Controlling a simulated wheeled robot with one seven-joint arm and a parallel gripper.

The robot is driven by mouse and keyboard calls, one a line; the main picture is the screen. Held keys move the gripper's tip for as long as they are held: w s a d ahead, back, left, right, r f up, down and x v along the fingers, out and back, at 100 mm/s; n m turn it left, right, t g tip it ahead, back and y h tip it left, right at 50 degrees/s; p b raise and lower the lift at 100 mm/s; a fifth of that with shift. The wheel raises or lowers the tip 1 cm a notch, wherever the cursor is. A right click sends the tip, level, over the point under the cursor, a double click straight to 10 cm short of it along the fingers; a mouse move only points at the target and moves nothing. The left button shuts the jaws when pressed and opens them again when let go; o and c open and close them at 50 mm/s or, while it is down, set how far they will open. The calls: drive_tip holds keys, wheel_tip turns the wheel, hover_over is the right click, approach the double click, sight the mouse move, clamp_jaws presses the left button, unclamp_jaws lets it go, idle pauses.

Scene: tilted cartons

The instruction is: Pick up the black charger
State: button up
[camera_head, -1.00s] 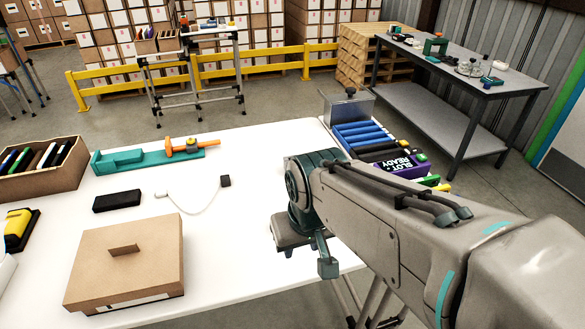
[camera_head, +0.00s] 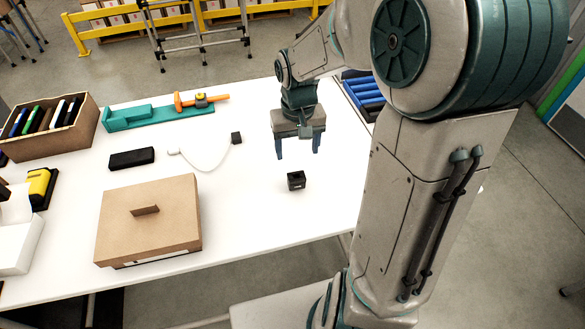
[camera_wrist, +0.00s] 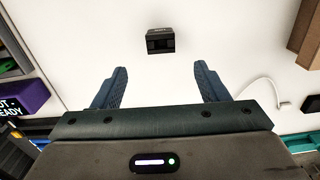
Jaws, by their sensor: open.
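A small black box (camera_head: 296,181), which looks like the charger, stands alone on the white table near its right side. It also shows in the wrist view (camera_wrist: 160,41), with small pale print and dark recesses on its near face. My gripper (camera_head: 298,153) is open and empty above the table, behind the box in the head view. In the wrist view, my gripper's two blue fingers (camera_wrist: 160,68) are spread apart, with the box beyond their tips and roughly centred between them. Nothing touches the box.
A white cable (camera_head: 213,168) with a small black end (camera_head: 236,138) lies left of my gripper. A flat black bar (camera_head: 131,158), a lidded cardboard box (camera_head: 150,220), a teal fixture (camera_head: 160,115) and an open carton (camera_head: 68,140) are farther left. The table around the box is clear.

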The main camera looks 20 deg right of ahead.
sight(296, 182)
wheel_tip(296, 182, down, 14)
drive_tip(key=shift+s+a+r+b, duration=0.1)
drive_tip(key=shift+r+b, duration=0.15)
drive_tip(key=shift+b, duration=0.05)
drive_tip(key=c, duration=1.1)
